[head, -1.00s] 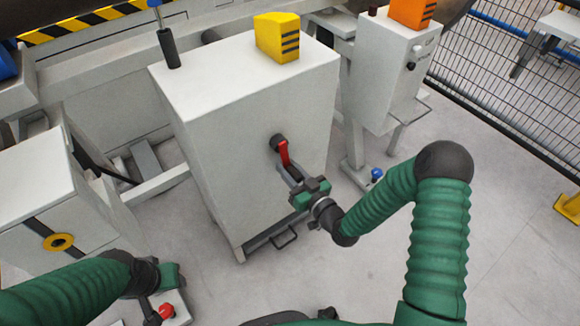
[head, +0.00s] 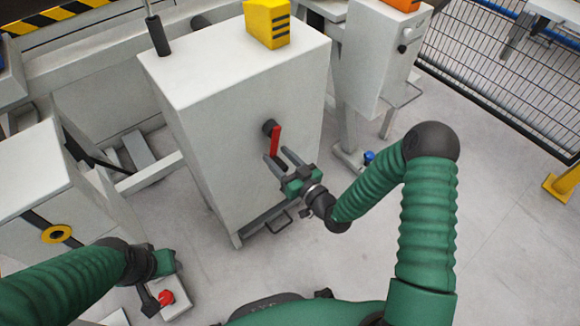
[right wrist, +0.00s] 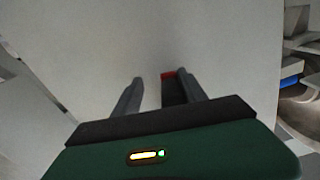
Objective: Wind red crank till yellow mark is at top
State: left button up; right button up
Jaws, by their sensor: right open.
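The red crank (head: 275,140) is on the front face of a grey cabinet (head: 235,125). It hangs down from its dark hub (head: 269,127). My right gripper (head: 279,157) is open, with its two fingers spread at the crank's lower end. In the right wrist view, the crank's dark handle (right wrist: 174,92) with a red end lies between the fingers, nearer the right one. I cannot make out a yellow mark beside the crank. My left gripper (head: 150,285) is at the lower left, beside a red knob; its finger opening is unclear.
A yellow block (head: 267,24) with black stripes sits on the cabinet. A box with a yellow ring (head: 57,234) stands at left. The red knob (head: 166,297) is on a light base. A second grey cabinet (head: 375,55) and a mesh fence (head: 490,85) are at right.

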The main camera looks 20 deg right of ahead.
pick_arm(q)
jog(key=p+v, duration=0.2)
jog(key=w+p+v, duration=0.1)
jog(key=p+v, duration=0.1)
jog(key=shift+r, duration=0.45)
pick_arm(e)
jog(key=v, duration=1.6)
jog(key=shift+s, duration=0.2)
pick_arm(q)
jog(key=shift+c, duration=0.5)
